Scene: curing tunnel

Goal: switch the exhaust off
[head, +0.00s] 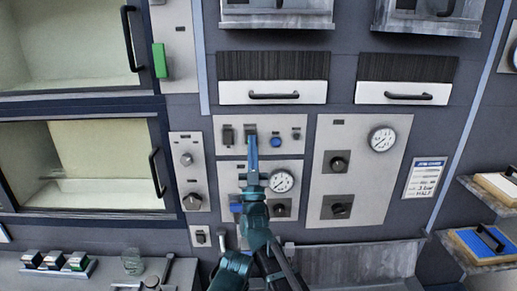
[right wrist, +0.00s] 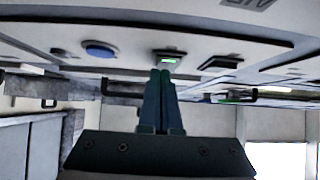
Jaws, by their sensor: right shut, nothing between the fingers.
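A grey panel (head: 263,150) holds two dark rocker switches, a left one (head: 228,135) and a second one (head: 250,130), with a round blue button (head: 276,142) to their right. Their labels are too small to read, so I cannot tell which is the exhaust switch. My right gripper (head: 251,139) is shut and empty, its fingertips at the second rocker. In the right wrist view the closed fingertips (right wrist: 162,72) are just below that rocker (right wrist: 168,56), which shows a small green and pink patch. I cannot tell whether they touch. My left gripper is not in view.
Below the switches is a panel with a gauge (head: 281,181); a larger gauge panel (head: 352,208) with two dark knobs is to its right. Handled drawers (head: 272,92) are above. Chambers with black handles (head: 157,172) are at left. Shelves with trays are at right.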

